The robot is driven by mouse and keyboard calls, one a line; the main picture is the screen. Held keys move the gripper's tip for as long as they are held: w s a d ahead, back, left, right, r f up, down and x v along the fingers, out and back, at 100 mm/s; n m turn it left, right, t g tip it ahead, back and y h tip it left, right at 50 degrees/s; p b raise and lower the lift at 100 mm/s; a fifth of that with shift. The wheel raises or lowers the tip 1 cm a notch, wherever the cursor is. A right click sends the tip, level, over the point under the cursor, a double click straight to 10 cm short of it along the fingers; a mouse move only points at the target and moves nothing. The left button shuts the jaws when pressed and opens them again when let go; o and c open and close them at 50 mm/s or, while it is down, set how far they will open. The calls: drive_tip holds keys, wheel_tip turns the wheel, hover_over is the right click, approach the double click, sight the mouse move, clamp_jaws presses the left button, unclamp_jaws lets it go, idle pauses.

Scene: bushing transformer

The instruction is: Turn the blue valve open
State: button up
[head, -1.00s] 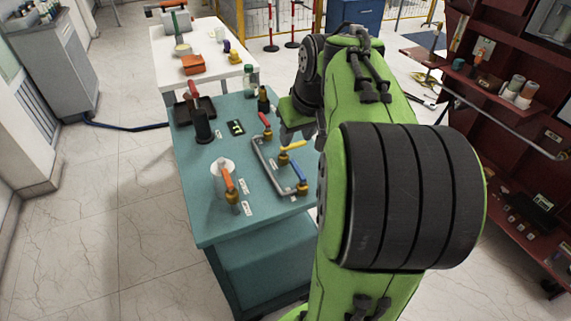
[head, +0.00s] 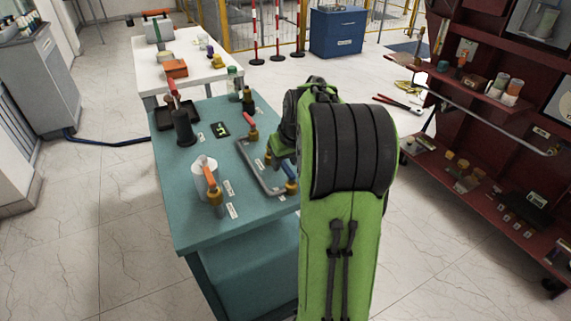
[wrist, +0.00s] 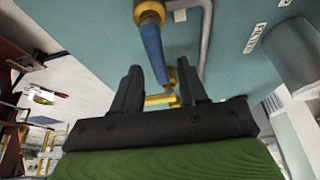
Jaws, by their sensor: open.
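The blue valve shows in the wrist view as a blue lever handle (wrist: 153,48) on a brass body (wrist: 150,12). My gripper (wrist: 158,72) is open, with one finger on each side of the handle's free end. I cannot tell whether either finger touches it. In the head view the brass body of this valve (head: 291,187) sits at the right edge of the teal table (head: 190,228). My arm hides the gripper and most of the handle there. A yellow handle (wrist: 160,100) lies just beyond the blue one, partly between the fingers.
A grey pipe (head: 258,175) runs among the valves. A red-handled valve (head: 251,121) is behind, and an orange-handled valve (head: 212,185) stands front left by a white cylinder. A dark red shelf (head: 470,130) is at the right. Bare floor lies between it and the table.

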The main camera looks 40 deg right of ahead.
drive_tip(key=shift+c, duration=0.4)
clamp_jaws()
drive_tip(key=shift+m, duration=0.3)
drive_tip(key=m, duration=0.1)
drive_tip(key=m+h, duration=0.1)
drive_tip(key=d+m+p, duration=0.1)
drive_tip(key=shift+s+m+g, duration=0.25)
drive_tip(key=shift+m+g, duration=0.05)
drive_tip(key=shift+g, duration=0.1)
drive_tip(key=m, duration=0.2)
drive_tip(key=s+d+m+g+h+p, duration=0.1)
drive_tip(key=m, duration=0.1)
drive_tip(key=m+g, duration=0.1)
drive_tip(key=m, duration=0.1)
drive_tip(key=s+m+g+h+p, duration=0.1)
drive_tip(key=m, duration=0.2)
drive_tip(key=shift+s+d, duration=0.2)
drive_tip(key=shift+s+m+g+p, duration=0.3)
drive_tip(key=shift+s+m+g, duration=0.1)
drive_tip(key=shift+m, duration=0.7)
drive_tip(key=shift+s+m+g+p, duration=0.3)
drive_tip(key=shift+m+g, duration=0.1)
drive_tip(key=shift+m, duration=0.7)
